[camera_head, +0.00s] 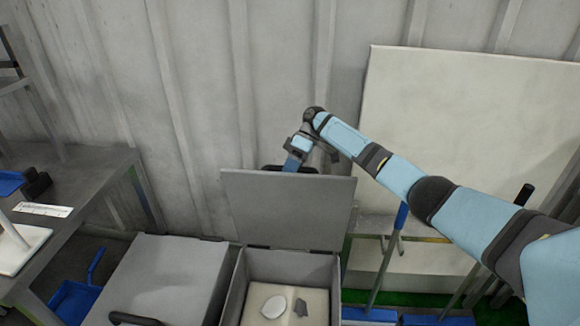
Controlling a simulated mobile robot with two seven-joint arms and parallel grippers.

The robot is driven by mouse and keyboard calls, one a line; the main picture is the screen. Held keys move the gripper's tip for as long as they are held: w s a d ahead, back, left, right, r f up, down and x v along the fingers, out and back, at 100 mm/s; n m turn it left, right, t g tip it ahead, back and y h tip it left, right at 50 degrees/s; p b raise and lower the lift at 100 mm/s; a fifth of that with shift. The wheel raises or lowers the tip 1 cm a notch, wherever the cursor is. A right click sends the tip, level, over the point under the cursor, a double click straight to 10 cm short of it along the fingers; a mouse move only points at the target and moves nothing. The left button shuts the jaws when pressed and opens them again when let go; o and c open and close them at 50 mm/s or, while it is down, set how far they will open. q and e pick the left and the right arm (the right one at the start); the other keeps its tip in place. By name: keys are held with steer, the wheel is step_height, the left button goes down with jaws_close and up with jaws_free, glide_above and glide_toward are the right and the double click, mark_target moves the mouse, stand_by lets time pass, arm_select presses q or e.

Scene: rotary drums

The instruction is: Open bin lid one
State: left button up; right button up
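Two grey bins stand side by side at the bottom. The lid of the right bin (236,291) is raised: the grey lid (289,207) stands nearly upright at the back. A pale round item (273,307) and a small grey piece (300,307) lie inside. The left bin's lid (160,282) is closed, with a black handle (135,318) at its front. My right gripper (291,164) is at the top edge of the raised lid, by a dark handle, partly hidden behind the lid. I cannot tell its finger opening. My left gripper is out of view.
A grey table (75,190) stands at the left, with a blue dustpan (75,297) below it. A large pale board (465,130) leans on the wall at the right. Blue-handled tools (388,255) stand right of the open bin.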

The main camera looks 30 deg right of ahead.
steer(key=v, duration=1.2)
steer(key=shift+r+b, duration=0.25)
steer(key=shift+b, duration=0.15)
